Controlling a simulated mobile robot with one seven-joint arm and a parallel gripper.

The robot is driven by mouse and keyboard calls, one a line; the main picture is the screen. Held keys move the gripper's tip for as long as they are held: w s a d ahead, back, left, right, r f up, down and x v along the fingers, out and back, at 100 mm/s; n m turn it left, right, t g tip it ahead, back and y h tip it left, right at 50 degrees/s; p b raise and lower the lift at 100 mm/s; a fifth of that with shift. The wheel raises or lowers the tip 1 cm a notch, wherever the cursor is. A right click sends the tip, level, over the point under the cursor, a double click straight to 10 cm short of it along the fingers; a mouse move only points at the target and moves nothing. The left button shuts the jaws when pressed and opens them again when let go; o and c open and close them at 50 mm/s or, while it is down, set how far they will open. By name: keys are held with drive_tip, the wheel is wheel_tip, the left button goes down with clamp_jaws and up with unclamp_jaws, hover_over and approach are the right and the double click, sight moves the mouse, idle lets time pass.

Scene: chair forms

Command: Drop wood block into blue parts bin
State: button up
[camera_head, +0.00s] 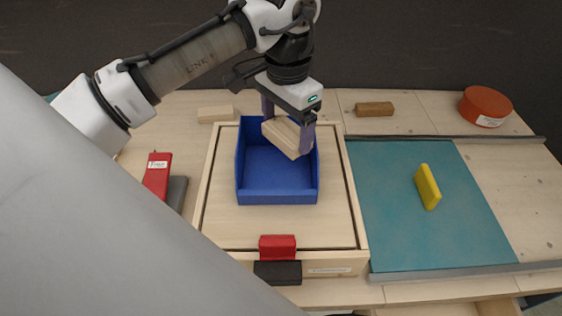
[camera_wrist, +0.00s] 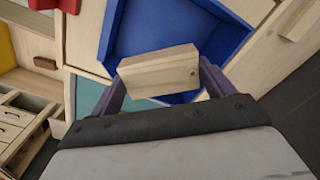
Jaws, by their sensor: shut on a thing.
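A pale wood block (camera_head: 286,136) is held between the two purple fingers of my gripper (camera_head: 287,134). It is tilted and hangs over the right back part of the blue parts bin (camera_head: 278,196). The bin is open at the top and its visible floor is empty. In the wrist view the wood block (camera_wrist: 158,71) spans between the fingers of my gripper (camera_wrist: 160,82), with the blue bin (camera_wrist: 185,22) beyond it. The bin's back right corner is partly hidden behind the block and fingers.
The bin stands on a wooden box top (camera_head: 225,232) with a red clamp (camera_head: 277,247) at its front. A teal mat (camera_head: 400,220) with a yellow block (camera_head: 428,187) lies right. A pale block (camera_head: 215,114), brown block (camera_head: 374,109) and red round tin (camera_head: 485,106) stand behind. A red box (camera_head: 157,175) is left.

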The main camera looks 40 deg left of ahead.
drive_tip(key=o, duration=0.9)
wheel_tip(320, 180, up, 14)
drive_tip(key=shift+f, duration=0.1)
drive_tip(key=shift+s+f, duration=0.1)
idle(0.5)
